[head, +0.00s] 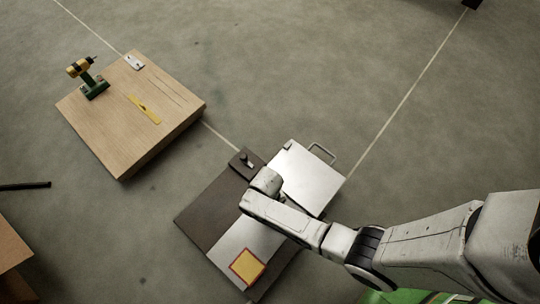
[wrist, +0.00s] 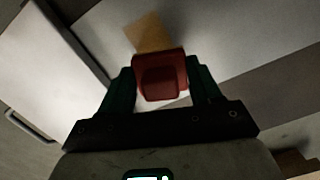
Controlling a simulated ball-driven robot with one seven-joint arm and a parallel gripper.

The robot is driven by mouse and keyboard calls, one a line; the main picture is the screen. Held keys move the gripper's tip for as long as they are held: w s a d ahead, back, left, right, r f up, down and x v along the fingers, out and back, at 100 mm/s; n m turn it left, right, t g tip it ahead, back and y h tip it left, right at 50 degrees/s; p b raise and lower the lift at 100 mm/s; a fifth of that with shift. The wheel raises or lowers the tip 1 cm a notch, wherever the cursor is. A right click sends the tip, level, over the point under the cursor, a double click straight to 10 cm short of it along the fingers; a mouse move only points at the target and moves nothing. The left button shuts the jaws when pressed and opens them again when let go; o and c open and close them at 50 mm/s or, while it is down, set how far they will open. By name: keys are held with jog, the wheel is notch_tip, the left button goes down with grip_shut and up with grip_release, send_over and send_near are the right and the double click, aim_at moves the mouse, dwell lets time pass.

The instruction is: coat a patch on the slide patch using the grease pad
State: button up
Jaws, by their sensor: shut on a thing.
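The slide patch (head: 248,266) is a yellow square with a red border, flat on a pale metal strip near the front of the dark-topped bench. My gripper (wrist: 161,85) is shut on a red block, which I take to be the grease pad (wrist: 160,80), between its two dark green fingers. In the head view my arm hides the gripper and pad, over the middle of the bench. In the wrist view a tan patch (wrist: 148,32), probably the slide patch, shows beyond the pad and partly behind it. I cannot tell the pad's height above the strip.
A pale metal panel with a wire handle (head: 322,153) is at the bench's back right. A small dark fixture (head: 243,162) sits at its back corner. A wooden box (head: 105,125) at the upper left carries a yellow-green drill (head: 88,78). Open floor lies between.

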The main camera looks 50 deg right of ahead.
jog(key=shift+r+p, duration=2.2)
jog(key=shift+r, duration=0.35)
jog(key=shift+w, duration=0.1)
